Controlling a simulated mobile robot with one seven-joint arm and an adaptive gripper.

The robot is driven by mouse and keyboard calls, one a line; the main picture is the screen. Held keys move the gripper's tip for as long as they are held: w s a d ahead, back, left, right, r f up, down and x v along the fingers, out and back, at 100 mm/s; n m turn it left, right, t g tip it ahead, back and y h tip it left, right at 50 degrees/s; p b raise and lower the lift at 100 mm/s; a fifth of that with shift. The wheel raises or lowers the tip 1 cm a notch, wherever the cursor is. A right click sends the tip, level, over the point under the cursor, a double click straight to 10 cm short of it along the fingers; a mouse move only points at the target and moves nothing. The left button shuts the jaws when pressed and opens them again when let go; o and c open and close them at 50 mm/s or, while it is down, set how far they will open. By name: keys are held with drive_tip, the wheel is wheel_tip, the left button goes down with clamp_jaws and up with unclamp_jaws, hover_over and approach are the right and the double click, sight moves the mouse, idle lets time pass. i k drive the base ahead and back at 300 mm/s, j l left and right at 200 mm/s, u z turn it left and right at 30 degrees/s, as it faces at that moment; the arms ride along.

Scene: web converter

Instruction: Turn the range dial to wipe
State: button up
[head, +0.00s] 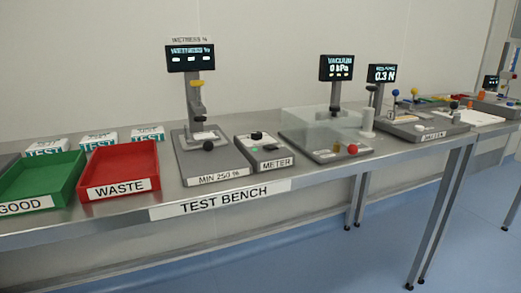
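A grey box labelled METER (277,163) stands on the test bench, just right of the wetness stand. A black knob (257,135) sits on its top near the back and may be the range dial. A small dark part (270,147) lies in front of the knob on a light patch. Any scale marks or the word wipe are too small to read, so the knob's setting cannot be told. My gripper is not in view.
Left of the meter stands a tester (190,90) with a WETNESS display and a MIN 250 % base. Further left are a red WASTE tray (146,190) and a green GOOD tray (50,203). Right is a vacuum station (336,68) with a clear box. The bench front edge (330,178) is clear.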

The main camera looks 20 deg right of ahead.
sight(256, 136)
drive_tip(key=i+l+u, duration=0.15)
drive_tip(key=l, duration=0.45)
drive_tip(key=i+l+u, duration=0.2)
drive_tip(key=l, duration=0.35)
drive_tip(key=l+u, duration=0.15)
drive_tip(key=l, duration=0.45)
drive_tip(key=i, duration=0.55)
